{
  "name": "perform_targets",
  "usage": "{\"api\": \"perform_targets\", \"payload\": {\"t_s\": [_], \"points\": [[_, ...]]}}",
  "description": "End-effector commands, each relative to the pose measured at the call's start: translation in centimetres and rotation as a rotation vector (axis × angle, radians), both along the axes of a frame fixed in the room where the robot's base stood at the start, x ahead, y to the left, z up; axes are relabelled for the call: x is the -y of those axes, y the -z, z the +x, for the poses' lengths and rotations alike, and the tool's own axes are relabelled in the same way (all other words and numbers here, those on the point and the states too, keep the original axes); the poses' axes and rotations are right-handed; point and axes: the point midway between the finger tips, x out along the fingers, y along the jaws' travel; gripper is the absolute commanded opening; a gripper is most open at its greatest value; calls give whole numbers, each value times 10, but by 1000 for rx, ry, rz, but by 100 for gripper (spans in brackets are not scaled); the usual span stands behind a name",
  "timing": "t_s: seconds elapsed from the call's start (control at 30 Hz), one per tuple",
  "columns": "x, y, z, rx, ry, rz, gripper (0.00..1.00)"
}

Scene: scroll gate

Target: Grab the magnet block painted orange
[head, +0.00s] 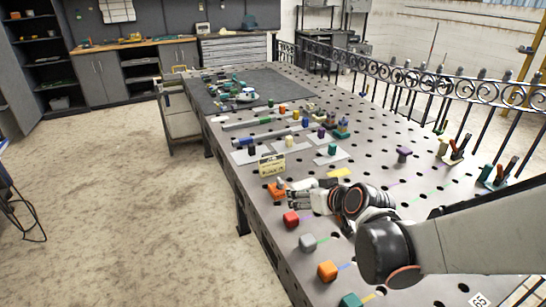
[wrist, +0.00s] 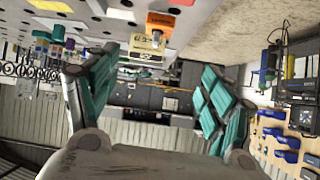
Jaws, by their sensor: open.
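An orange block (head: 276,191) lies on the perforated metal table, just beyond the fingertips of my gripper (head: 287,193) in the head view. In the wrist view, which looks upside down, an orange block (wrist: 160,20) shows near the top, between the lines of the two fingers. My gripper (wrist: 160,65) is open, with its teal fingers wide apart and nothing between them. A second orange block (head: 327,270) stands nearer, at the table's front edge, beside a short blue strip. Which orange block is the magnet block I cannot tell for certain.
A red block (head: 291,219), a grey block (head: 307,241) and a teal block (head: 350,300) line the near-left edge. A yellow labelled card (head: 272,166) stands just behind the far orange block. Clamps (head: 460,147) and a black iron railing (head: 400,75) run along the right.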

Motion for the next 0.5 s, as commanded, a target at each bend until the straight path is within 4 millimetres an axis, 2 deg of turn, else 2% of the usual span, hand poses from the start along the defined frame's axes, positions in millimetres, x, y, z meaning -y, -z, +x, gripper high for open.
{"api": "perform_targets", "payload": {"t_s": [0.03,0.2,0.5], "points": [[-3,4,10,19,-9,3,75],[-12,21,34,87,-34,15,75],[-21,49,58,177,-56,25,75]]}}
